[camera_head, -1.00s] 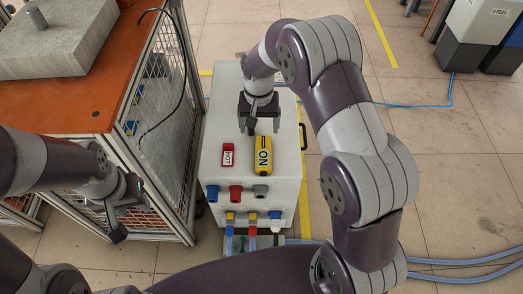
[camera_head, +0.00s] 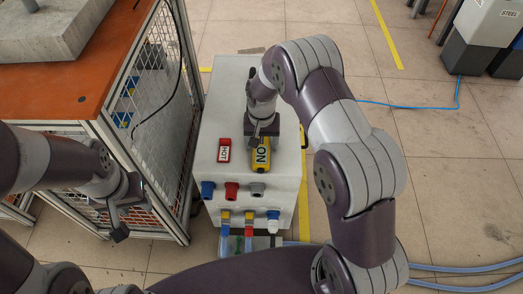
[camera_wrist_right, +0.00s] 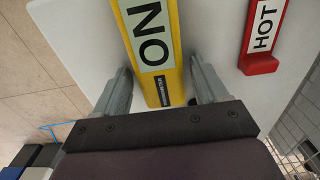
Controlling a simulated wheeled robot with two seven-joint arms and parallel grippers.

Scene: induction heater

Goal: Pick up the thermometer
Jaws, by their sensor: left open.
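No thing is marked as a thermometer. A yellow block-shaped device labelled "ON" (camera_head: 262,160) lies on top of the light grey box (camera_head: 219,113); it also shows in the right wrist view (camera_wrist_right: 162,82). My right gripper (camera_head: 262,137) is open over the far part of this device. In the right wrist view its fingers (camera_wrist_right: 161,80) stand on either side of the yellow body, with a gap at the left finger. Contact at the right finger is unclear. My left gripper (camera_head: 118,218) is open and empty, left of the box, beside the mesh frame.
A red "HOT" block (camera_head: 224,149) lies left of the yellow device. Coloured connectors (camera_head: 231,190) stick out of the box front. An orange-topped table with mesh sides (camera_head: 88,100) stands close on the left. Floor on the right is open, crossed by blue hoses (camera_head: 455,267).

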